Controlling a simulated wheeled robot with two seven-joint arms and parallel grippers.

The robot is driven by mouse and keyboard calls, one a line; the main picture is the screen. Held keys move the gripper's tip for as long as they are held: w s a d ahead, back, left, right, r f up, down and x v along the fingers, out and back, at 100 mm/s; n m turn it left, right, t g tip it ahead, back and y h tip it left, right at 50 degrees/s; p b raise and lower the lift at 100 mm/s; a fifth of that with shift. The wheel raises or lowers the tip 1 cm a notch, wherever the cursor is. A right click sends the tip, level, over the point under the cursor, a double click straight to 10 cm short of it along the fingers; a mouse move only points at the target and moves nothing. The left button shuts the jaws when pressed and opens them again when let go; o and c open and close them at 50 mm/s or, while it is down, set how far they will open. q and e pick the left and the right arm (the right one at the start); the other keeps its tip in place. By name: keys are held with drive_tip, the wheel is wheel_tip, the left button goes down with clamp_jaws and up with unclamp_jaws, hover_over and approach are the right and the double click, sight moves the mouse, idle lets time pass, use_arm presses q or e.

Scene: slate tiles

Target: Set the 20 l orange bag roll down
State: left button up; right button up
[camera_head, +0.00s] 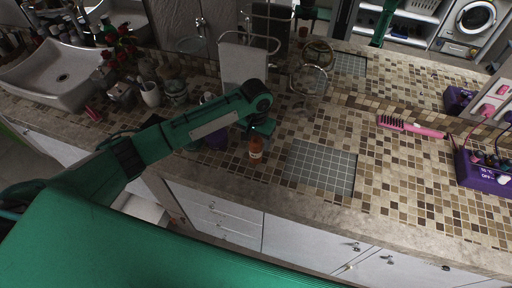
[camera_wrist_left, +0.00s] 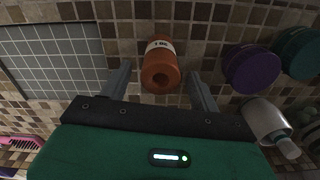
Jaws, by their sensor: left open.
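The orange bag roll (camera_head: 255,147) stands on the tiled counter, just left of the grey grid mat. The gripper is open. My right gripper is not in view.
A grey grid mat (camera_head: 320,168) lies right of the roll. A purple roll (camera_wrist_left: 251,68), a green roll (camera_wrist_left: 299,52) and a white bottle (camera_wrist_left: 268,122) stand close on the other side. A pink brush (camera_head: 410,126) and a purple box (camera_head: 484,170) are farther right. A towel stand (camera_head: 243,64) is behind.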

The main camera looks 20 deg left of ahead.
use_arm(q)
wheel_tip(320, 180, up, 8)
drive_tip(key=shift+f+b, duration=0.15)
drive_tip(key=shift+b, duration=0.55)
